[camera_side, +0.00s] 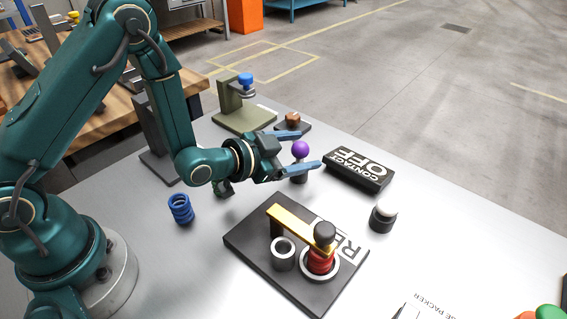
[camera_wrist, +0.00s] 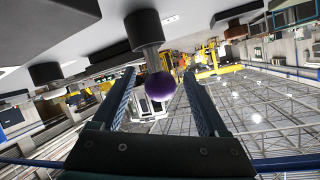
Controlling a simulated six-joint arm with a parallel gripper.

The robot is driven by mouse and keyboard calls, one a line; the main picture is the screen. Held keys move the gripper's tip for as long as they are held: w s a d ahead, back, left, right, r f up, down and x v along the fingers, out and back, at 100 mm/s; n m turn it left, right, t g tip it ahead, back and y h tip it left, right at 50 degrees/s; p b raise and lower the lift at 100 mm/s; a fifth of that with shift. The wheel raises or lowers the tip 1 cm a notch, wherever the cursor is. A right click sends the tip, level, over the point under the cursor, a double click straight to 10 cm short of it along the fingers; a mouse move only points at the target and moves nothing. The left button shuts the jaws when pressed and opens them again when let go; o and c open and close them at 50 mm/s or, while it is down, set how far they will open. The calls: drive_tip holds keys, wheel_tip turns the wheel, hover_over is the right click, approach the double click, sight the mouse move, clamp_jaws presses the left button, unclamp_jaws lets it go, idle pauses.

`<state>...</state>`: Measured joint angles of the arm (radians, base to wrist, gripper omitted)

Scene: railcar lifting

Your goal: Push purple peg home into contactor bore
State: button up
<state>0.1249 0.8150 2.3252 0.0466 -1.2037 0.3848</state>
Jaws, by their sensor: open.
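The purple peg shows its round purple head (camera_side: 300,149) on a grey stem, upright above the metal table. In the wrist view the purple head (camera_wrist: 161,87) and its stem rise out of a dark round collar (camera_wrist: 144,28), so the stem stands proud of it. This collar appears to be the bore, but its base is partly hidden by a finger in the side view. My gripper (camera_side: 310,150) is level, with its two blue fingers open on either side of the peg. In the wrist view a gap shows between the head and each finger.
A black block lettered CONTACT OFF (camera_side: 358,172) lies just right of the fingers. A white-capped black cylinder (camera_side: 383,216) stands nearer. A dark plate (camera_side: 245,238) with a yellow bar (camera_side: 290,222) and red coil (camera_side: 319,262) lies in front. An olive stand (camera_side: 243,118) is behind.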

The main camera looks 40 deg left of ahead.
drive_tip(key=shift+x, duration=1.65)
clamp_jaws()
